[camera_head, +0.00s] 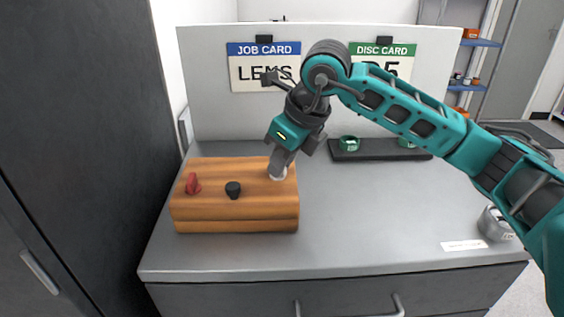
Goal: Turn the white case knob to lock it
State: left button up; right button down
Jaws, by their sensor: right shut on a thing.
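A wooden case (238,212) sits on the left part of the grey bench. Its top carries a red knob (193,184) at the left, a black knob (233,190) in the middle and the white knob (278,174) near the right edge. My right gripper (279,168) points down at the white knob and is shut on it. The fingers hide much of the white knob, so its turned angle cannot be told. My left gripper is not in view.
A dark tray (375,151) with green-labelled discs lies at the back. A metal cylinder (494,223) and white label (464,245) are at the right. A panel (210,105) with job and disc cards stands behind. The bench middle (370,220) is clear.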

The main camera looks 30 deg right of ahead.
jog(key=m+h, duration=0.1)
jog(key=m, duration=0.1)
jog(key=m+b, duration=0.1)
jog(key=m, duration=0.1)
jog(key=shift+a+m+h, duration=0.2)
jog(key=shift+m+h, duration=0.1)
jog(key=shift+h, duration=0.1)
jog(key=m+h, duration=0.1)
jog(key=m, duration=0.2)
jog(key=shift+a+b, duration=0.1)
jog(key=shift+b, duration=0.2)
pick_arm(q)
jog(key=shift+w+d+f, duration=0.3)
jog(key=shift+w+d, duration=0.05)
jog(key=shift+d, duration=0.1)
pick_arm(e)
jog(key=shift+m+h, duration=0.5)
jog(key=shift+m, duration=0.6)
jog(key=c, duration=1.2)
grip_release()
jog(key=shift+r, duration=0.1)
